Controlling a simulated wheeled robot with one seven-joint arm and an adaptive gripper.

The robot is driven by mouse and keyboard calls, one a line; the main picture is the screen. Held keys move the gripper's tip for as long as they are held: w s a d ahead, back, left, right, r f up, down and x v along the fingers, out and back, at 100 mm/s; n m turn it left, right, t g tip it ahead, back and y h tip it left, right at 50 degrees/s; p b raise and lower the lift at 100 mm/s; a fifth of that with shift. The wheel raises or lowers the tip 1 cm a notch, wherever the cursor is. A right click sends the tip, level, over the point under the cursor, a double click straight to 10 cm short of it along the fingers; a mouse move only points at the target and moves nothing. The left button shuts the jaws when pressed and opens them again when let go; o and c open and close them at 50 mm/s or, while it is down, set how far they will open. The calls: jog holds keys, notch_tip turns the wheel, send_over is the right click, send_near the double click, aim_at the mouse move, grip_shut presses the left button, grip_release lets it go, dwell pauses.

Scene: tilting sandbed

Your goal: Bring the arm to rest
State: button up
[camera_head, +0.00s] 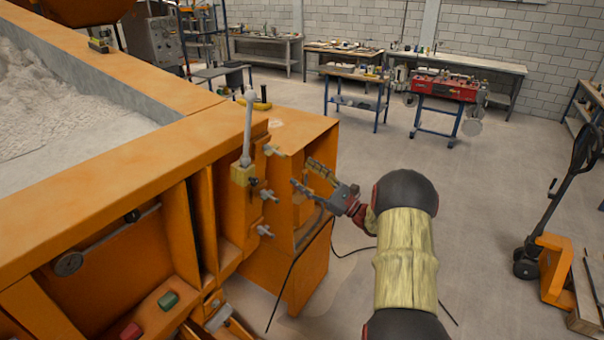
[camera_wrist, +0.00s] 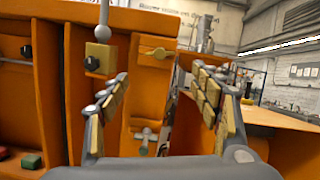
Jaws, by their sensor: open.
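My gripper (camera_head: 308,182) is at the end of my arm, beside the orange sandbed machine (camera_head: 120,162). Its two yellow-padded fingers are apart with nothing between them. In the wrist view my gripper (camera_wrist: 160,105) faces the orange panel, with a yellow latch (camera_wrist: 154,54) and a grey T-shaped handle (camera_wrist: 146,138) seen between and beyond the fingers. A grey upright lever (camera_head: 247,125) on a yellow block stands left of my gripper. I cannot tell whether the fingers touch the panel.
Grey sand (camera_head: 45,100) fills the bed at left. Green (camera_head: 168,300) and red (camera_head: 131,331) buttons sit low on the machine. A pallet truck (camera_head: 556,265) stands at right. Workbenches (camera_head: 455,62) line the back wall. The floor between is mostly clear; a black cable lies near the machine.

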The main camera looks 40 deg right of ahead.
dwell(0.4)
jog(key=s+a+f+n+g+y, duration=0.1)
jog(key=s+a+f+n+g, duration=0.25)
jog(key=a+f+g, duration=0.65)
jog(key=s+a+f+n+g+b, duration=0.2)
jog(key=s+a+f+n+g, duration=0.25)
jog(key=s+a+n, duration=0.4)
jog(key=s+a+n+g+h+b, duration=0.2)
jog(key=s+a+n+h, duration=0.3)
jog(key=s, duration=0.4)
jog(key=s+a+n+g+h+b, duration=0.35)
jog(key=s+n, duration=0.25)
jog(key=s, duration=0.4)
jog(key=s+a+r+n+t+h+b, duration=0.1)
jog(key=s+a+r+n+t+b, duration=0.2)
jog(key=s+a+r+n+t, duration=0.1)
jog(key=shift+a+r+n+t+b, duration=0.3)
jog(key=shift+a+r+n+t, duration=0.25)
jog(key=shift+a+n, duration=0.8)
